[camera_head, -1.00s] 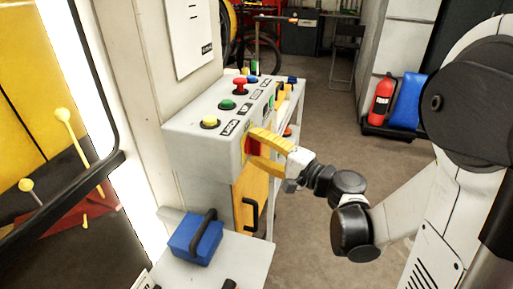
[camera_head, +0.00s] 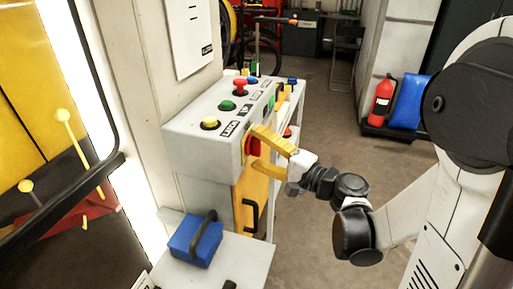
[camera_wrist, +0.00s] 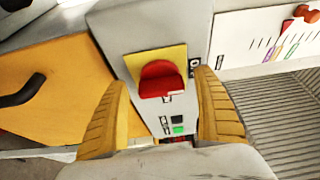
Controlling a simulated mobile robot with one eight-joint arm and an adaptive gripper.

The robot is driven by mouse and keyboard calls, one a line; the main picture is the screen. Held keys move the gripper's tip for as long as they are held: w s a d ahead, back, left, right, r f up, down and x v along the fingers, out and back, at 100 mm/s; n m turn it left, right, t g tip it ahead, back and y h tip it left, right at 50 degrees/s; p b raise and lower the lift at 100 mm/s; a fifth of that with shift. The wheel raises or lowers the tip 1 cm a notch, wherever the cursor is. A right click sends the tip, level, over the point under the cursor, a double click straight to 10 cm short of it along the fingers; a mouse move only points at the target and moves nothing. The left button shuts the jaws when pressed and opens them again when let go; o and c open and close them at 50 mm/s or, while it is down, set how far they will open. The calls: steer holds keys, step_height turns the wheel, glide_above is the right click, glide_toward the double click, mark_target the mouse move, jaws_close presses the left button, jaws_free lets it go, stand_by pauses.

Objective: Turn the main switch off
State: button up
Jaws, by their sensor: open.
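The main switch (camera_head: 254,146) is a red knob on a yellow plate, on the end face of the grey control box (camera_head: 190,140). In the wrist view the red knob (camera_wrist: 160,80) sits between the fingers, its handle lying roughly crosswise in the picture. My gripper (camera_wrist: 162,84) has two yellow ribbed fingers, open, one on each side of the knob. Gaps show between the knob and both fingers, so nothing is held. In the head view my gripper (camera_head: 257,148) is at the box's end face, and its upper finger partly hides the switch plate.
Yellow, green and red buttons (camera_head: 240,87) line the box top. Below the switch is an orange door (camera_head: 250,190) with a black handle. A blue case (camera_head: 195,240) stands on a shelf at the front.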

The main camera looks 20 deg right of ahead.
steer(key=v, duration=1.1)
steer(key=shift+s, duration=0.2)
steer(key=s+a+f+n+g+h, duration=0.2)
steer(key=a+f+n+g+h, duration=0.1)
steer(key=a+f+n+g, duration=0.35)
steer(key=s+n+g+h, duration=0.1)
steer(key=s+n+h, duration=0.4)
steer(key=s+h, duration=0.1)
steer(key=shift+s+d+g+h, duration=0.3)
steer(key=shift+s+d+g, duration=0.05)
steer(key=shift+s, duration=0.25)
steer(key=shift+r, duration=0.15)
